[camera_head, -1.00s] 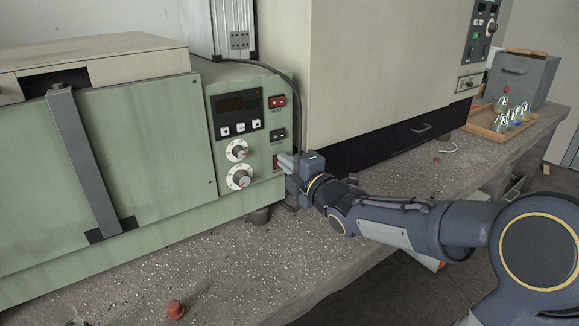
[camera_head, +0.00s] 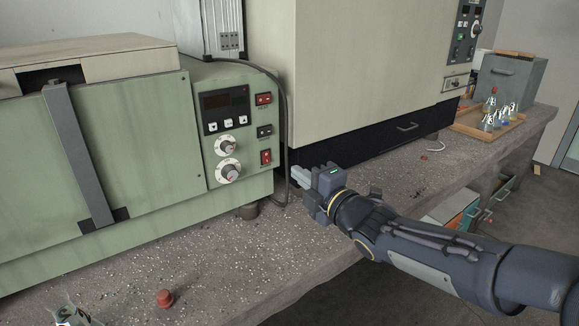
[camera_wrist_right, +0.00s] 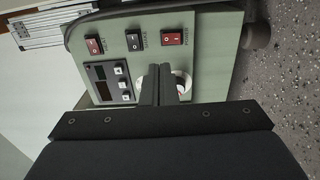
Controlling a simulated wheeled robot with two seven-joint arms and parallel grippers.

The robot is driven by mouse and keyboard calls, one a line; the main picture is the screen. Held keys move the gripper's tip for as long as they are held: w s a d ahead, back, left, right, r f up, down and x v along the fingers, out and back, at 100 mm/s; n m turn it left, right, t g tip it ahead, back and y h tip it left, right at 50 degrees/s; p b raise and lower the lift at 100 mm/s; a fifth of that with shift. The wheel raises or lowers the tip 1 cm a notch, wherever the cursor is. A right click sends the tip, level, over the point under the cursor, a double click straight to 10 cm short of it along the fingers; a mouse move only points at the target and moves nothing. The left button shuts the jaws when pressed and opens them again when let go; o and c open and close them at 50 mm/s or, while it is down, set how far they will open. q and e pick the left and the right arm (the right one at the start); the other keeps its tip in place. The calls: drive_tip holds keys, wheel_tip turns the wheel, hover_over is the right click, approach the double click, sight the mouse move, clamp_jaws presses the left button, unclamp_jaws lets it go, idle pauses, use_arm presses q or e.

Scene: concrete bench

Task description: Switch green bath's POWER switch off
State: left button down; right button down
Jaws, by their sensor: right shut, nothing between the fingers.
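The green bath (camera_head: 140,160) stands at the left with its control panel facing me. Its POWER switch (camera_head: 265,157) is the lowest of three rockers on the panel's right side, red in a black frame. In the wrist view the POWER switch (camera_wrist_right: 173,38) is the rightmost, with its label readable beside it. Which way the rocker is tipped I cannot tell for sure. My right gripper (camera_head: 296,176) is shut and empty, to the right of the panel and apart from the switch. Its fingers (camera_wrist_right: 166,85) show in front of the panel in the wrist view. My left gripper is out of view.
Above POWER are a black rocker (camera_head: 264,131) and a red one (camera_head: 263,99); two knobs (camera_head: 227,158) lie left. A dark cable (camera_head: 285,130) hangs beside the panel. A cream cabinet (camera_head: 375,60) stands behind. A red cap-like object (camera_head: 164,298) lies on the bench (camera_head: 225,270).

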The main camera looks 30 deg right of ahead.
drive_tip(key=shift+s+d, duration=0.1)
drive_tip(key=shift+s, duration=1.5)
drive_tip(key=s+a+f+m+g+y, duration=0.1)
drive_tip(key=s+a+f+m+g, duration=0.45)
drive_tip(key=s+f+m, duration=0.35)
drive_tip(key=s+a+f+m+g+y, duration=0.1)
drive_tip(key=s+a+f+m+g, duration=0.5)
drive_tip(key=s+m, duration=0.45)
wheel_tip(320, 180, up, 21)
drive_tip(key=m+g+p, duration=0.1)
drive_tip(key=p, duration=2.2)
drive_tip(key=shift+s+a+r, duration=0.15)
drive_tip(key=shift+s+a, duration=0.05)
drive_tip(key=shift+s, duration=0.2)
